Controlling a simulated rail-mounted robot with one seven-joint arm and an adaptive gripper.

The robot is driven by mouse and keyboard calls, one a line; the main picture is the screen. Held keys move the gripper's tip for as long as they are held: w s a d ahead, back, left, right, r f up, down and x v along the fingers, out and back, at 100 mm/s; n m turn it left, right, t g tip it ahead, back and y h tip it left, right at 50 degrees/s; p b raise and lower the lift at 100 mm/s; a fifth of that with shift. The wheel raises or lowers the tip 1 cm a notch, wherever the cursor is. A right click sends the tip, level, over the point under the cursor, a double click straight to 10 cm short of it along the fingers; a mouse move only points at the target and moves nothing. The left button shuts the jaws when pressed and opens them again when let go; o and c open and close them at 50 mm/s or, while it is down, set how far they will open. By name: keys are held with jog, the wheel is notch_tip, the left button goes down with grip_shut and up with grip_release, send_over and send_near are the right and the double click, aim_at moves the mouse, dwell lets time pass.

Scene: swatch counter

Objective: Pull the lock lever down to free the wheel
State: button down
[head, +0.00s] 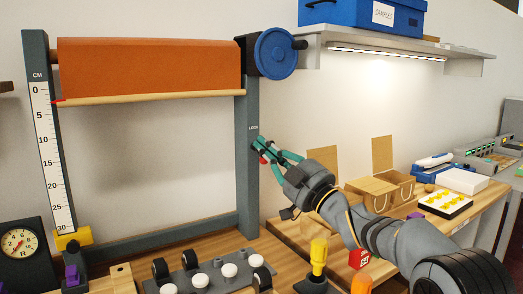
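The blue wheel (275,54) with a dark knob sits at the top of the frame's right post (246,195). A small red piece, likely the lock lever's end (263,160), shows on that post below the LOCK label (253,128). My gripper (262,150) has teal fingers and reaches in from the right, with its fingertips at the lever. The fingers hide most of the lever, so its angle is unclear. I cannot tell whether the fingers grip it or only surround it.
An orange cloth roll (150,68) hangs between the posts, beside a CM scale (52,150). A shelf (400,48) with a blue box (350,12) juts out at upper right. A yellow-handled tool (318,255) and cardboard boxes (375,187) stand on the counter near my arm.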

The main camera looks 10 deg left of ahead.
jog(key=f+b+v, duration=0.1)
jog(key=b+v, duration=0.1)
jog(key=v, duration=0.5)
jog(key=shift+w+d+f, duration=0.15)
jog(key=shift+d+f, duration=0.05)
jog(key=shift+f, duration=0.05)
